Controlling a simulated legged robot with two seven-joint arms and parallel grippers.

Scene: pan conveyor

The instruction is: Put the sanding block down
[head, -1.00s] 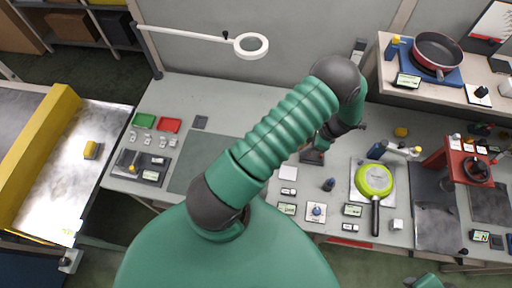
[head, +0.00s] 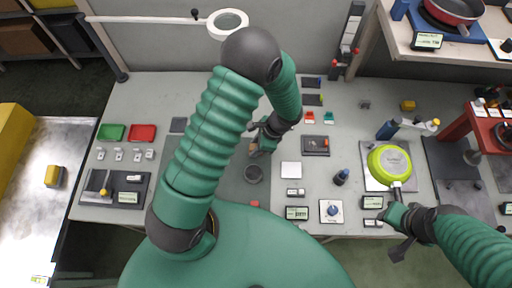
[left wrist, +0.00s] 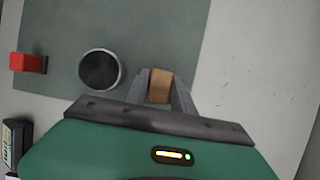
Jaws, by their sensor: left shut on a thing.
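My left gripper (head: 257,145) is over the dark grey-green mat in the middle of the table. In the left wrist view its fingers (left wrist: 161,88) are shut on a tan block, the sanding block (left wrist: 160,86). Whether the block touches the mat (left wrist: 55,70) cannot be told. A round black-topped piece (left wrist: 100,69) stands on the mat beside the fingers; it also shows in the head view (head: 253,174). My right gripper (head: 402,228) is at the handle of the lime-green pan (head: 389,164); its fingers are too unclear to tell open from shut.
A red block (left wrist: 29,62) lies near the mat's edge. Green (head: 111,132) and red trays (head: 143,132) and a dark tool tray (head: 115,190) are at left.

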